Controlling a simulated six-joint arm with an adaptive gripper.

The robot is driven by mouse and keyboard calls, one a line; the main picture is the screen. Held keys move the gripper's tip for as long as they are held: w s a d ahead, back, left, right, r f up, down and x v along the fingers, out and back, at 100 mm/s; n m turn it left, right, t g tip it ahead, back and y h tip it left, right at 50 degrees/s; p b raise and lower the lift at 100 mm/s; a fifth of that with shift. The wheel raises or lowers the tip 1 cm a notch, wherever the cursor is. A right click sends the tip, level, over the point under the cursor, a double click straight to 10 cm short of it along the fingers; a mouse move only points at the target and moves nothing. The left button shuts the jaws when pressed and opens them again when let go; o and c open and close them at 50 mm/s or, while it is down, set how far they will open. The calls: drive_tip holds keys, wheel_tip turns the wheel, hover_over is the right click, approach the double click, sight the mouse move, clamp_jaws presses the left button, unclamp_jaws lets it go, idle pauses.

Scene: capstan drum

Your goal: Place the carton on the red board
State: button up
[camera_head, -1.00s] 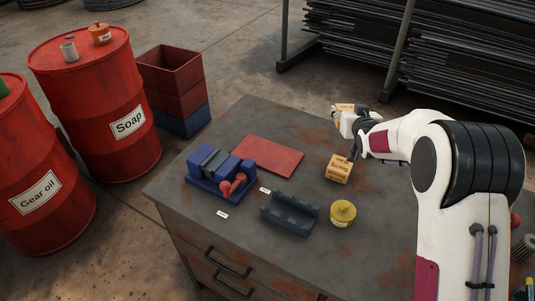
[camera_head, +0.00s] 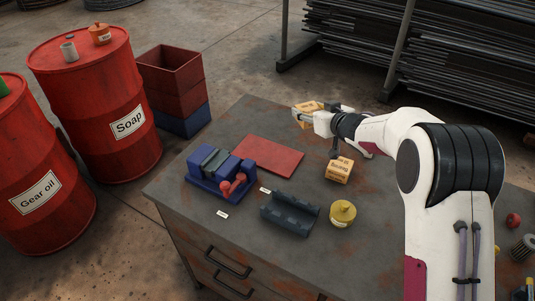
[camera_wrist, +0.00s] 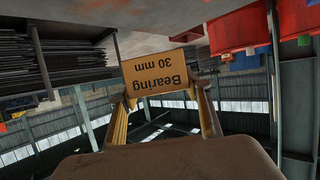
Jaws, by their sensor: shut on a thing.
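A tan carton (camera_head: 303,108) is held in my gripper (camera_head: 313,117), above the far edge of the workbench. In the wrist view the carton (camera_wrist: 157,77) sits between the two fingers (camera_wrist: 163,98), its label "Bearing 30 mm" upside down. The red board (camera_head: 268,156) lies flat on the workbench, bare, nearer and to the left of my gripper. A second, similar orange-tan carton (camera_head: 339,170) stands on the bench right of the board, below my arm; its label is too small to read surely.
A blue vise (camera_head: 219,172) with red parts stands left of the board. A dark grey V-shaped block (camera_head: 289,214) and a yellow lidded tin (camera_head: 342,213) are in front. Small white labels lie near them. The bench top (camera_head: 250,115) behind the board is clear.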

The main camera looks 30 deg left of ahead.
drive_tip(key=s+a+f+n+g+y, duration=0.1)
drive_tip(key=s+a+f+n+g, duration=0.2)
drive_tip(key=s, duration=0.4)
drive_tip(key=shift+s+a+y, duration=0.15)
drive_tip(key=shift+a+y, duration=0.25)
drive_tip(key=shift+a, duration=0.35)
hover_over(283, 160)
drive_tip(key=shift+f, duration=3.15)
drive_tip(key=shift+f, duration=1.85)
drive_tip(key=shift+f, duration=0.15)
drive_tip(key=o, duration=1.2)
drive_tip(key=shift+c, duration=0.2)
